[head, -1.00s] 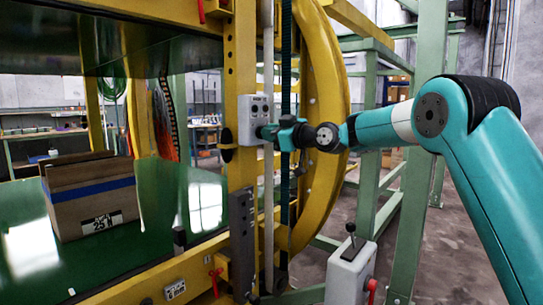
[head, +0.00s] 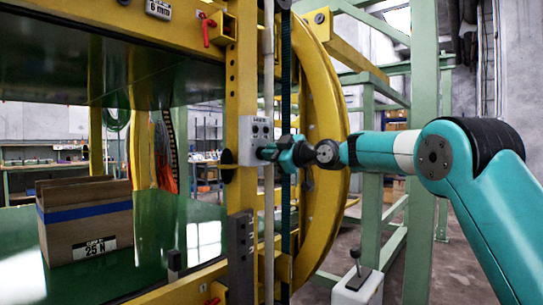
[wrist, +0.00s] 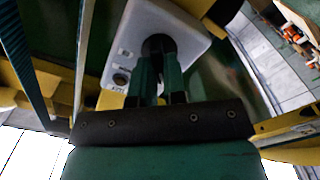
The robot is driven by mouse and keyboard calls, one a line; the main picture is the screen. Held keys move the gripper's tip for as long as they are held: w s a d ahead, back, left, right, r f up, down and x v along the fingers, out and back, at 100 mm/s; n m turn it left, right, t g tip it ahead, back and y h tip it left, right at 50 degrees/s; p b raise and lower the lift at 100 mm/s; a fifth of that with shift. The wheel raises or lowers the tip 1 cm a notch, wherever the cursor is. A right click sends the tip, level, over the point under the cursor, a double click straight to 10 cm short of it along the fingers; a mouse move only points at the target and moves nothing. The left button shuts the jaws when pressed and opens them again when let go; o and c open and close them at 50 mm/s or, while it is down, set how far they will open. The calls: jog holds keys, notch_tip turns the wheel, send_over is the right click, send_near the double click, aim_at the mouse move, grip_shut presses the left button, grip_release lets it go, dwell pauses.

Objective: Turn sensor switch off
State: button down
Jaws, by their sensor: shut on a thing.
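The sensor switch box (head: 246,133) is a small light-grey box on the yellow upright post, left of my arm in the head view. In the wrist view the box (wrist: 187,28) fills the top middle, with a dark round knob (wrist: 158,43) and a second small round control (wrist: 120,79) with a label beside it. My gripper (head: 266,152) reaches the lower front of the box from the right. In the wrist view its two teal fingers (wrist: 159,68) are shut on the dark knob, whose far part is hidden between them. I cannot read the knob's setting.
A yellow ring frame (head: 327,150) stands behind my gripper, and a thin grey vertical pole (head: 268,220) runs close by the box. A cardboard box (head: 88,225) rests on the green surface at left. A grey lever box (head: 358,288) stands low at right.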

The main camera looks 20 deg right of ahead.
jog(key=c, duration=1.2)
grip_release()
jog(key=shift+d, duration=0.1)
jog(key=b+v, duration=0.3)
jog(key=v, duration=1.4)
jog(key=shift+s, duration=0.15)
